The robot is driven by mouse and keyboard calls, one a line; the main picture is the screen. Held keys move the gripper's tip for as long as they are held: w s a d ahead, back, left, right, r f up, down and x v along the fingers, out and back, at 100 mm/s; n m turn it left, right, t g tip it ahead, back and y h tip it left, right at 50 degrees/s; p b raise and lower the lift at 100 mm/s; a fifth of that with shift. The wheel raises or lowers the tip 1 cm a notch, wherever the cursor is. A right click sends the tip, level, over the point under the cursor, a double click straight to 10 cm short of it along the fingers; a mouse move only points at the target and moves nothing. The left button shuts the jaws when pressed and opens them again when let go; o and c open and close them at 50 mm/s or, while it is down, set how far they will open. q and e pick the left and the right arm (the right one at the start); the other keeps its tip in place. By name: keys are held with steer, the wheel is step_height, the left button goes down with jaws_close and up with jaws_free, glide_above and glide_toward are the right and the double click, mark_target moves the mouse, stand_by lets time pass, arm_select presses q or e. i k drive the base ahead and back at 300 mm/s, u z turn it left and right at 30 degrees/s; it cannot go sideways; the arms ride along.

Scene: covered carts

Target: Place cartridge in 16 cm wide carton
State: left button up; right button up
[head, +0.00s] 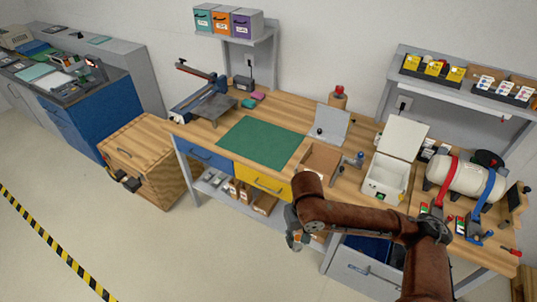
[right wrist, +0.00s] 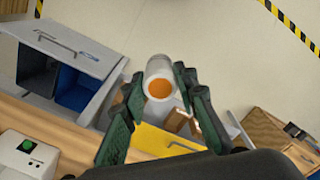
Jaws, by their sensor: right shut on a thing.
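My right gripper (head: 297,240) hangs at the front of the workbench, at the end of the red-brown arm. In the right wrist view its green-padded fingers (right wrist: 160,105) are shut on a white cylindrical cartridge (right wrist: 159,83) with an orange end facing the camera. Several small brown cartons (head: 240,190) stand on the shelf under the bench, and some show beyond the fingers in the right wrist view (right wrist: 180,123). I cannot tell which carton is 16 cm wide. My left gripper is not in view.
The bench has a green mat (head: 255,143), a blue drawer (head: 208,154) and a yellow drawer (head: 262,179). A white lidded machine (head: 385,178) and a strapped tank (head: 465,178) stand at right.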

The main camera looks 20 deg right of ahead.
mark_target(319, 168)
steer(key=u, duration=0.45)
steer(key=i, duration=1.95)
steer(key=z, duration=1.35)
steer(key=i, duration=0.6)
steer(key=z, duration=0.7)
